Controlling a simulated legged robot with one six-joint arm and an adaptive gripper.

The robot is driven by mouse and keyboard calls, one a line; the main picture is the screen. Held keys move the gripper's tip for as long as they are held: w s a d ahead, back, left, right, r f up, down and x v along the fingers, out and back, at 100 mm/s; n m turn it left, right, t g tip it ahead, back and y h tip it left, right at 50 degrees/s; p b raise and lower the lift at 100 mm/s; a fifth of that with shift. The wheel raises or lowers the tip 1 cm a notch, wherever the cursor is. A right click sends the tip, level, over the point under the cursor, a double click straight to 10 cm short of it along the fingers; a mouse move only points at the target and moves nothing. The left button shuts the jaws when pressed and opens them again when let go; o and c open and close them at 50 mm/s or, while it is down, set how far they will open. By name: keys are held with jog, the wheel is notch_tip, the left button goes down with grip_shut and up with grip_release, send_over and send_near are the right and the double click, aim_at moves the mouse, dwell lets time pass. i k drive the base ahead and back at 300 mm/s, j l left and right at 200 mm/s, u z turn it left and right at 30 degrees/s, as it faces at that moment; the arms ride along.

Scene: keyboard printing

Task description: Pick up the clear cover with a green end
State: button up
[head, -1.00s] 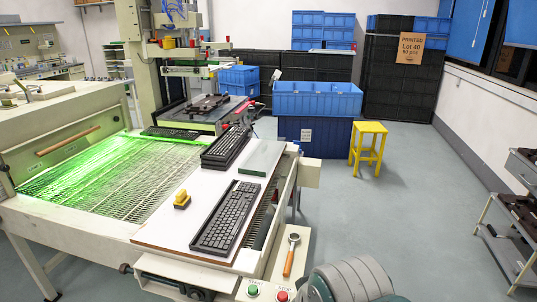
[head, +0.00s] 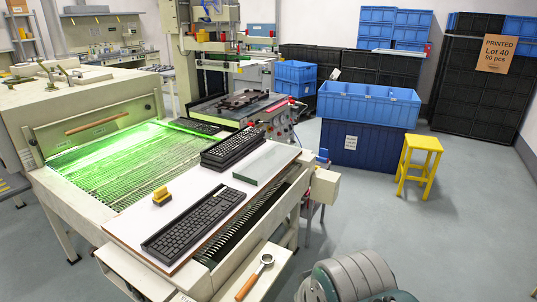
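The clear cover with a green end (head: 266,163) lies on the white board (head: 222,178) at the right side of the machine. Its darker green edge faces me. It is just right of a stack of black keyboards (head: 233,147). My gripper is not in view. Only a rounded grey-green part of my own arm shows at the bottom, well apart from the cover.
A single black keyboard (head: 194,221) lies nearer on the board, with a yellow-handled tool (head: 161,196) to its left. A wooden-handled round tool (head: 255,277) lies on a lower shelf. A yellow stool (head: 419,165) and blue crates (head: 368,103) stand right. Floor at right is open.

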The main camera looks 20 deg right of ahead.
aim_at(257, 169)
jog(key=i+l+u, duration=0.1)
jog(key=l, duration=0.25)
jog(key=i+l+u, duration=0.1)
jog(key=i+l, duration=0.15)
jog(key=i+l+u, duration=0.1)
jog(key=l, duration=0.35)
jog(key=i+l+u, duration=0.1)
jog(key=l, duration=0.25)
jog(key=i+l+u, duration=0.1)
jog(key=i+l, duration=0.15)
jog(key=l, duration=0.15)
jog(key=i+l+u, duration=0.3)
jog(key=i+l, duration=1.1)
